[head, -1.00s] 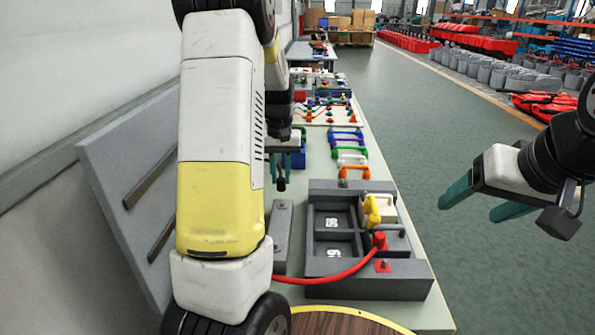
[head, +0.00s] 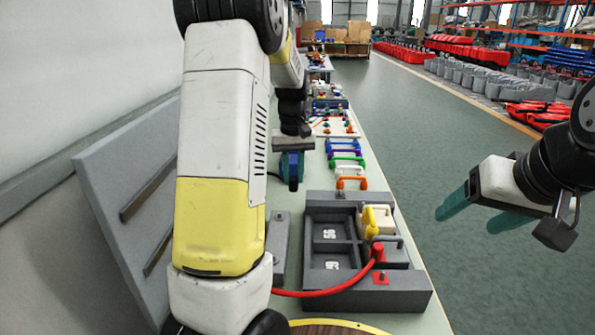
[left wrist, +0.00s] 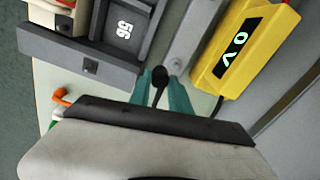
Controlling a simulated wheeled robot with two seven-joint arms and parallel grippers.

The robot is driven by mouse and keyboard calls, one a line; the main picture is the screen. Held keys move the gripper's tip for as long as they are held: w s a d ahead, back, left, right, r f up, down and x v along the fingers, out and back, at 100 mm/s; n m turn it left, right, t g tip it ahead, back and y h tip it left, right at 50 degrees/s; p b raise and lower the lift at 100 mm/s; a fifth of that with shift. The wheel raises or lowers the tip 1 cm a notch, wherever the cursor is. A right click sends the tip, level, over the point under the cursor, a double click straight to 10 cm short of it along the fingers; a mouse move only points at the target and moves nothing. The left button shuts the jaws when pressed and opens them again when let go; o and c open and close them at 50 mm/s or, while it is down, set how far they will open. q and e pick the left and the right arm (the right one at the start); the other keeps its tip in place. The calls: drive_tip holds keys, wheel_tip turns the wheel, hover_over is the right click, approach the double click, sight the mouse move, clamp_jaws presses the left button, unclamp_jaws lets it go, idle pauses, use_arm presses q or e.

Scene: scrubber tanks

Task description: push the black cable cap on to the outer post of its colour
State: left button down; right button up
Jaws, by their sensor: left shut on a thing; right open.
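My left gripper (left wrist: 161,92) is shut on the black cable cap (left wrist: 160,74), which shows between its teal fingertips in the left wrist view. A dark cable seems to trail from the cap between the fingers. In the head view the left gripper (head: 291,170) hangs just beyond the far left of the grey tray (head: 315,288). A red post on a red square (head: 381,279) is at the tray's near right. My right gripper (head: 478,207) is open and empty, right of the table.
A grey block with a red cap (head: 378,252) and red cable, and a yellow cap (head: 370,222), stand in the tray. A grey bar (head: 278,246) lies left of it. Coloured handles (head: 350,170) line up behind. A yellow box (left wrist: 240,45) shows in the left wrist view.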

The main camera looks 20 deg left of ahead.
use_arm(q)
drive_tip(key=w+d, duration=0.2)
drive_tip(key=d, duration=0.4)
drive_tip(key=w+d, duration=0.2)
drive_tip(key=d, duration=0.5)
drive_tip(key=w+d, duration=0.2)
drive_tip(key=d, duration=0.4)
drive_tip(key=shift+w+d, duration=0.1)
drive_tip(key=shift+d, duration=0.3)
drive_tip(key=shift+f, duration=2.25)
drive_tip(key=shift+f, duration=0.25)
drive_tip(key=shift+f, duration=0.75)
drive_tip(key=c, duration=0.7)
unclamp_jaws()
drive_tip(key=shift+o, duration=0.2)
drive_tip(key=shift+r, duration=0.1)
